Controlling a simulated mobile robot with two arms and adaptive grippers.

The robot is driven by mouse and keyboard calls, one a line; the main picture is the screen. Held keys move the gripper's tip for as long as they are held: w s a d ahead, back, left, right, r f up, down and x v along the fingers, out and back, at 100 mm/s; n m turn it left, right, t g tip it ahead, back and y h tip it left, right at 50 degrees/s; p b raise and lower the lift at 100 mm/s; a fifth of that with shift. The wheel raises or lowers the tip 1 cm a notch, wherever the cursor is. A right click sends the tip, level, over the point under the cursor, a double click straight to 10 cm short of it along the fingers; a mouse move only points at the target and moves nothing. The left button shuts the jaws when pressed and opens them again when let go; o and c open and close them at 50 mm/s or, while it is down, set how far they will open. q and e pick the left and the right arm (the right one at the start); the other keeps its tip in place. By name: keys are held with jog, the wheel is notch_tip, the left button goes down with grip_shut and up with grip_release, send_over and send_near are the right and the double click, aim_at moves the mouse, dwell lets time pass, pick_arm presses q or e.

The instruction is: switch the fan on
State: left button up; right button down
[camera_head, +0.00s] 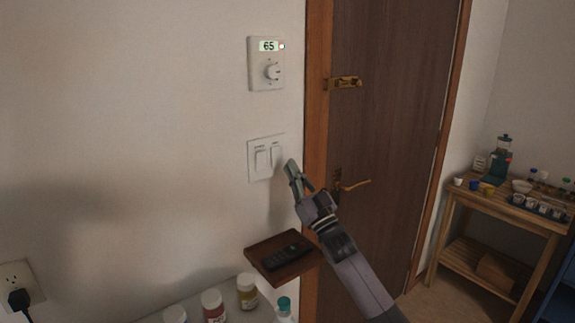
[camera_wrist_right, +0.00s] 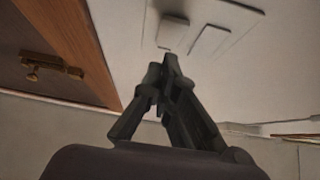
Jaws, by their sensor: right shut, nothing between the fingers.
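A white double switch plate (camera_head: 266,157) is on the wall left of the door. It has two rockers, a left one (camera_head: 262,160) and a right one (camera_head: 277,155), with labels above that are too small to read. My right gripper (camera_head: 291,166) is shut and empty, its fingertips just right of the right rocker; I cannot tell if they touch the plate. In the right wrist view the shut fingertips (camera_wrist_right: 163,72) point towards the plate, with a rocker (camera_wrist_right: 172,31) just beyond them. No fan is in view. My left gripper is not in view.
A thermostat (camera_head: 266,64) reading 65 is above the switches. A small wooden shelf (camera_head: 262,249) with a dark remote (camera_head: 288,257) juts out below. A brown door (camera_head: 385,120) with a brass handle (camera_head: 352,186) is to the right. Jars (camera_head: 214,305) stand at lower left.

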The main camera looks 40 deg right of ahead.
aim_at(276, 157)
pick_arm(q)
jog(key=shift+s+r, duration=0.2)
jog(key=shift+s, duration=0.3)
pick_arm(e)
jog(key=shift+w+d+f, duration=0.1)
jog(key=shift+w+f, duration=0.05)
jog(key=shift+w, duration=0.55)
jog(key=shift+w+d+f, duration=0.1)
jog(key=shift+w, duration=0.55)
